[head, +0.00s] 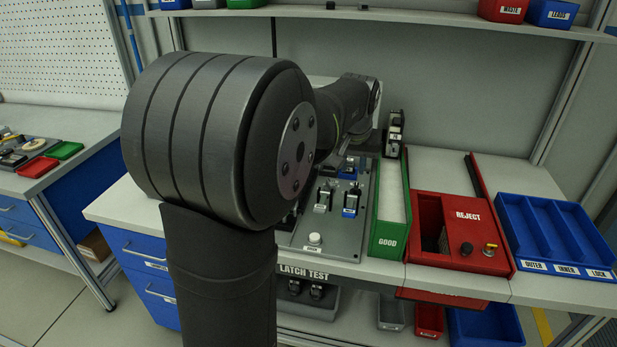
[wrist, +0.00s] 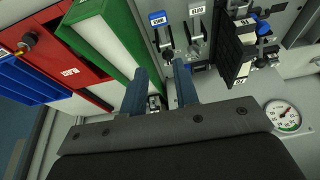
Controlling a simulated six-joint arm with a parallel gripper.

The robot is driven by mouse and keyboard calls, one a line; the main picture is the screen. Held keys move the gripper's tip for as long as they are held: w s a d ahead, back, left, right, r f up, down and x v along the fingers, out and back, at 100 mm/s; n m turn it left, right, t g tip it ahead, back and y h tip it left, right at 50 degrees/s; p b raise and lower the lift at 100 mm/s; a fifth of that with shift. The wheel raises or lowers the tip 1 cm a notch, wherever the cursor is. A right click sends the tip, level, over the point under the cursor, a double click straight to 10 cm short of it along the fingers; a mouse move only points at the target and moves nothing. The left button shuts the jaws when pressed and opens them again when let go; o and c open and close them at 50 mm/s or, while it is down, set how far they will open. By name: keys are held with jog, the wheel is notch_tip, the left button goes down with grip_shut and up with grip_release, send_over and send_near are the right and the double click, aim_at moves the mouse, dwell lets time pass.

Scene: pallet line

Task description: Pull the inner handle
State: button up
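The latch panel (head: 335,240) holds several toggle latches. A pale-handled latch (head: 322,198) and a blue-handled latch (head: 351,198) stand side by side on it in the head view. The wrist view shows a blue-tabbed latch (wrist: 158,20) and a pale-tabbed latch (wrist: 197,12) near the top. Their small labels are unreadable, so I cannot tell which is the inner handle. My gripper (wrist: 160,72) is open, its two blue-grey fingers apart, with the tips just below the blue-tabbed latch in the picture. My arm hides part of the panel.
A green GOOD bin (head: 386,244) stands right of the panel, then a red REJECT box (head: 468,215) and a blue tray (head: 560,268) with labelled compartments. In the wrist view a black block (wrist: 232,58) and a round gauge (wrist: 283,117) are on the right.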

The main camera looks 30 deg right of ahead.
jog(key=x, duration=0.2)
jog(key=shift+w+d+f, duration=0.25)
jog(key=shift+f, duration=0.05)
grip_shut()
jog(key=shift+w+f, duration=0.1)
jog(key=shift+f, duration=0.1)
send_near(349, 212)
jog(key=x, duration=0.5)
jog(key=shift+w+d+r, duration=0.1)
jog(key=shift+w+d, duration=0.15)
jog(key=shift+d, duration=0.05)
jog(key=shift+f, duration=0.8)
